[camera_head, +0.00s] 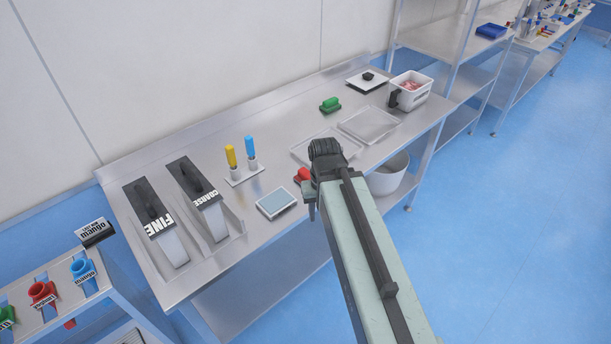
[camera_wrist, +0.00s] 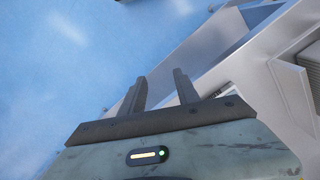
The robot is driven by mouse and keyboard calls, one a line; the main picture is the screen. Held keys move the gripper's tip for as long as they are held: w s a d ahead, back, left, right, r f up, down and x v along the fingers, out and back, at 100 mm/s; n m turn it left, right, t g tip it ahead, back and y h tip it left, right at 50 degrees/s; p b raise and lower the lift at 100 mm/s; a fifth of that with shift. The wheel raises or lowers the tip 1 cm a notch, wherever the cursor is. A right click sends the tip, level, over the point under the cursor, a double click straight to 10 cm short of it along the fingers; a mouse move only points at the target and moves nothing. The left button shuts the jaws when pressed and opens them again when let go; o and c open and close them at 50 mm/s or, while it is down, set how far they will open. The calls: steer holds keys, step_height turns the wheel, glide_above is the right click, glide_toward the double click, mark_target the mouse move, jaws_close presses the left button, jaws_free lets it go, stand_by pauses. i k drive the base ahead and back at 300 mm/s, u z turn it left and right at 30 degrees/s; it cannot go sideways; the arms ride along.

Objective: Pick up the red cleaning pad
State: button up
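The red cleaning pad (camera_head: 302,175) lies near the front edge of the steel table (camera_head: 280,115) in the head view. My arm stands right beside it and hides part of it. The pad does not show in the wrist view. My gripper (camera_wrist: 160,90) shows in the wrist view with its two fingers apart and nothing between them. Beyond the fingers are blue floor and, to the right, steel edges. In the head view my gripper is mostly hidden by my arm, so its exact distance from the pad cannot be told.
A green pad (camera_head: 330,104) lies farther back. Clear trays (camera_head: 369,124) lie behind my wrist. A blue-grey pad (camera_head: 276,202) and a holder with yellow (camera_head: 231,155) and blue (camera_head: 250,146) handled tools are to the left. A white bucket (camera_head: 388,178) stands under the table's right part.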

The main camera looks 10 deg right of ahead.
mark_target(303, 173)
steer(key=u, duration=3.4)
steer(key=k, duration=2)
steer(key=z, duration=0.75)
steer(key=i, duration=1.1)
steer(key=u, duration=0.05)
